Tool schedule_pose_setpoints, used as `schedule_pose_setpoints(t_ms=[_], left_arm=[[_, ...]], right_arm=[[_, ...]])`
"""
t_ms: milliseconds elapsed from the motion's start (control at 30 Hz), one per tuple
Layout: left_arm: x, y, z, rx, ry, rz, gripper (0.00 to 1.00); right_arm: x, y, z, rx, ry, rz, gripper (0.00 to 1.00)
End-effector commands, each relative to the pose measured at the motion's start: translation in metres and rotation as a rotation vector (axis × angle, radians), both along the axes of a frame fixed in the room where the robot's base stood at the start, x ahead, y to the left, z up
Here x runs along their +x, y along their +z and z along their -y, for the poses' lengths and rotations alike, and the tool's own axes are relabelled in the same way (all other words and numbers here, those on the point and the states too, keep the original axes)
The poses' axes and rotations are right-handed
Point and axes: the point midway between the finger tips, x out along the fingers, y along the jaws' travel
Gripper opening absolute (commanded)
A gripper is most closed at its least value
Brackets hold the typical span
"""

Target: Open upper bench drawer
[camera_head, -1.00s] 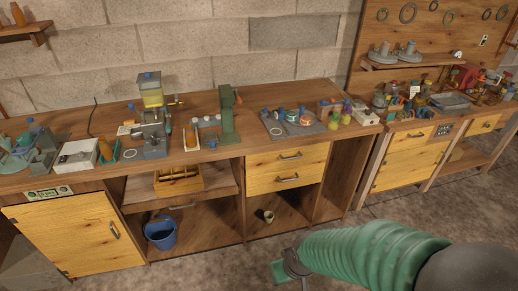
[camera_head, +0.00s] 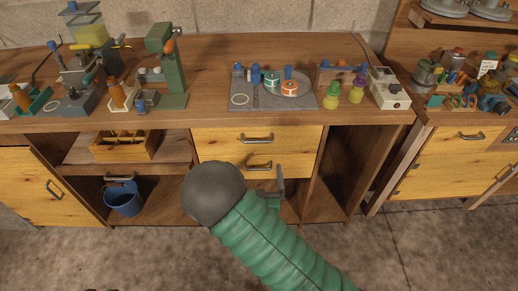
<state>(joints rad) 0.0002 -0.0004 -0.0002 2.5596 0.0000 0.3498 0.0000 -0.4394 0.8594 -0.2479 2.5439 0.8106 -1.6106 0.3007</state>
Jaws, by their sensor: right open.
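The upper bench drawer (camera_head: 225,139) is a yellow wooden front under the bench top, with a metal handle (camera_head: 258,140) at its middle. It looks shut. A second yellow drawer (camera_head: 305,172) with its own handle lies just below it, also shut. My right gripper (camera_head: 281,172) is open and shows small and partly hidden behind my green arm. It is in front of the lower drawer's right part, below and right of the upper handle, holding nothing that I can see. My dark rounded arm joint covers the lower drawer's left corner. My left gripper is out of view.
The bench top (camera_head: 210,103) bears a grey mat (camera_head: 307,100) with small parts, a green press (camera_head: 160,60) and bottles. A blue bucket (camera_head: 124,200) and a wooden crate (camera_head: 126,146) stand on shelves at left. The floor in front is clear.

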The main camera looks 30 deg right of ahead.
Motion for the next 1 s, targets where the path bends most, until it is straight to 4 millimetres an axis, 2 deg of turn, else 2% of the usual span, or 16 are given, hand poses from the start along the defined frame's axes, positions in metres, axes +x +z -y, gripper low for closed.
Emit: schedule_pose_setpoints(t_ms=[33, 133, 200, 400, 567, 700, 933, 1000], left_arm=[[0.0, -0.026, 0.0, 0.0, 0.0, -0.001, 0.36], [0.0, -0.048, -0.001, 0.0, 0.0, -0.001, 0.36], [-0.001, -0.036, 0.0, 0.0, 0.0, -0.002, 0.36], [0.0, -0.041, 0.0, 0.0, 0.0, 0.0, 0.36], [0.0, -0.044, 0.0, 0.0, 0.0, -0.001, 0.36], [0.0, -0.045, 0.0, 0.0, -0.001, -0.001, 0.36], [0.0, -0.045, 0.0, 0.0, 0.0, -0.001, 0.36], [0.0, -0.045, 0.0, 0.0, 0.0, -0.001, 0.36]], right_arm=[[0.007, -0.012, 0.004, 0.006, -0.001, 0.008, 1.0], [0.017, -0.013, 0.013, 0.006, -0.001, 0.007, 1.0], [0.034, -0.003, 0.026, 0.003, -0.003, 0.002, 1.0], [0.078, -0.005, 0.056, 0.008, -0.001, 0.0, 1.0], [0.102, -0.005, 0.071, 0.008, 0.0, -0.001, 1.0], [0.111, -0.004, 0.075, 0.007, 0.001, -0.002, 1.0], [0.112, -0.004, 0.076, 0.008, 0.001, -0.003, 1.0], [0.112, -0.004, 0.076, 0.008, 0.001, -0.003, 0.92]])
